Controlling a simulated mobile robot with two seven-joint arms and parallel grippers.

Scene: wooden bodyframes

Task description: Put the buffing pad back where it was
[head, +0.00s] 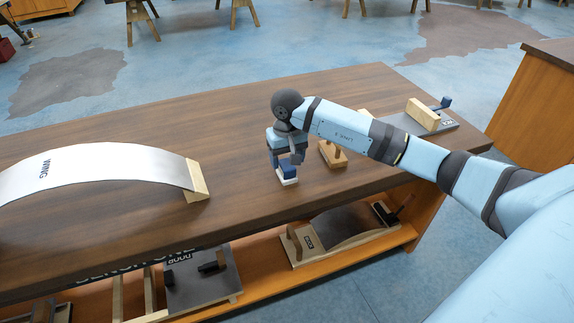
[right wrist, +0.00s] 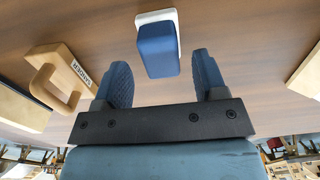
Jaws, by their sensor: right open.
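The buffing pad, a blue block on a white base, stands on the brown bench top (head: 287,172). It also shows in the right wrist view (right wrist: 157,52). My right gripper (head: 287,157) points down at it from above, partly covering it in the head view. In the right wrist view its two fingers (right wrist: 162,66) are apart, with the blue top of the pad lying between their tips and clear space on both sides. I cannot tell how deep the pad sits between them. My left gripper is in neither view.
A wooden sander (right wrist: 68,75) stands close beside the pad, also seen in the head view (head: 333,154). A curved metal wing panel (head: 95,174) lies at left. A wooden block on a grey plate (head: 423,114) is at the right end. The bench (head: 230,115) is bare behind the gripper.

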